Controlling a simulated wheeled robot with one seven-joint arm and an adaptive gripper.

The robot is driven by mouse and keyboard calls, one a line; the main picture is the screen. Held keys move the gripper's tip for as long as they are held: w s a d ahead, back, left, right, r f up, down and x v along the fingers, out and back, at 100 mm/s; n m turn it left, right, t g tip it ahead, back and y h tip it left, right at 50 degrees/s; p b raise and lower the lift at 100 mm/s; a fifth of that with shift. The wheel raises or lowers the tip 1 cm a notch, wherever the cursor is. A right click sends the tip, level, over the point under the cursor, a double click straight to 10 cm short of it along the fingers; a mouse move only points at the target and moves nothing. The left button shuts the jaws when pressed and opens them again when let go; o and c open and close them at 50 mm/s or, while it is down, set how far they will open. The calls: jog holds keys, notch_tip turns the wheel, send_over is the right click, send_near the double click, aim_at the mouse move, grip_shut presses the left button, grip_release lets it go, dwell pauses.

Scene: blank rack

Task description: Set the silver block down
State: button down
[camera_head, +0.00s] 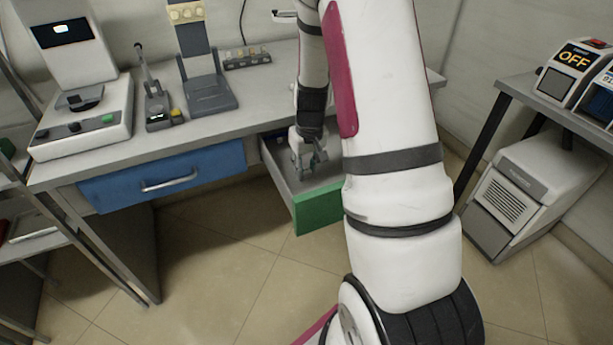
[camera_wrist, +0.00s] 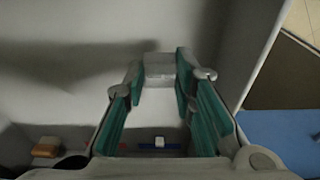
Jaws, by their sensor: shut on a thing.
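My gripper (camera_wrist: 158,75) is shut on the silver block (camera_wrist: 159,70), a small pale grey block held between the teal finger pads near the fingertips in the wrist view. In the head view my gripper (camera_head: 309,162) is low inside the open drawer with the green front (camera_head: 319,209). The block cannot be made out there. The pale drawer floor (camera_wrist: 60,45) lies beyond the block in the wrist view. I cannot tell whether the block touches it.
The closed blue drawer (camera_head: 165,179) is left of the open one. In the wrist view an orange-brown item (camera_wrist: 46,147) is at lower left, and a blue strip (camera_wrist: 140,147) shows between the fingers. Devices stand on the bench (camera_head: 150,145). Drawer walls surround my gripper.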

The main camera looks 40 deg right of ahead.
aim_at(306, 171)
jog(key=shift+f+b, duration=0.35)
jog(key=shift+f, duration=1.35)
jog(key=shift+f, duration=0.1)
jog(key=c, duration=1.3)
grip_release()
